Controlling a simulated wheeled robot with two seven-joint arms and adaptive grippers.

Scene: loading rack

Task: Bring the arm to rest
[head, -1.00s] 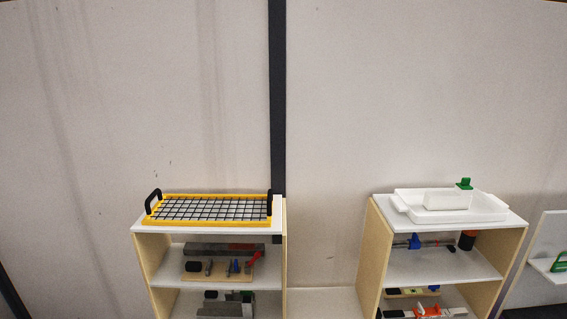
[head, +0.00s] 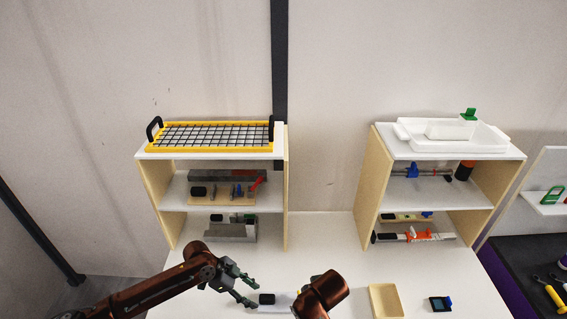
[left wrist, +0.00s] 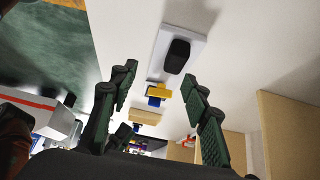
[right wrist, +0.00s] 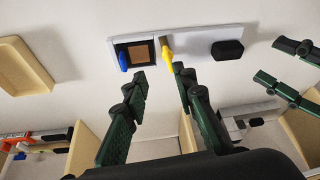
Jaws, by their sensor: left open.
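My left gripper (head: 245,284) is low over the white table in the head view, its green fingers spread and empty. It also shows open in the left wrist view (left wrist: 160,72). My right gripper (right wrist: 160,72) shows in the right wrist view with its fingers apart and nothing clearly between them. In the head view only a brown link of the right arm shows, hiding that gripper. A white board with a black block (right wrist: 228,50), a brown square and a yellow part lies close beyond the right fingertips; any contact is unclear.
Two shelf units hold a yellow grid tray (head: 150,147) at left and a white tray (head: 490,145) at right. A beige tray (head: 372,303) and a small dark device (head: 438,304) lie on the table. The table middle between the shelves is clear.

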